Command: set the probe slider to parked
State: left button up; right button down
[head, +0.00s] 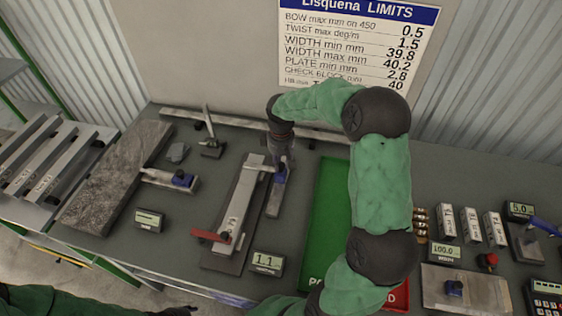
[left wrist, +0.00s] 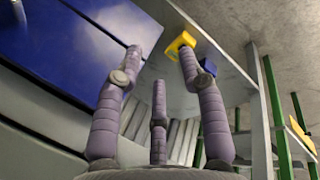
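A blue slider block (head: 281,174), which looks like the probe slider, sits on a narrow dark rail (head: 273,205) near its far end, right of a long grey fixture. A pale arm reaches left from it over the fixture. My right gripper (head: 281,150) points down right at the block, partly hidden by my own wrist; its fingers are too small to tell whether they are touching it or closed. My left gripper (left wrist: 160,62) is open and empty in the left wrist view, away from the slider. No parked mark is readable.
The fixture (head: 236,212) has a red lever (head: 210,236) and a display reading 1.1 (head: 267,264) in front. A granite slab (head: 117,178) and a second blue-topped gauge (head: 181,179) stand left. A green tray (head: 326,205) lies right, partly under my right arm.

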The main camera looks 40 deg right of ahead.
jog(key=w+d+p, duration=0.1)
jog(key=w+d, duration=0.3)
jog(key=d, duration=0.1)
jog(key=w+d+p, duration=0.1)
jog(key=w+d, duration=0.1)
jog(key=d, duration=0.1)
jog(key=shift+w+p, duration=0.2)
jog(key=shift+p, duration=0.1)
jog(key=shift+r, duration=0.1)
jog(key=c, duration=1.2)
grip_release()
jog(key=shift+d, duration=0.1)
jog(key=shift+o, duration=1.1)
jog(key=shift+w, duration=0.1)
notch_tip(320, 180, up, 12)
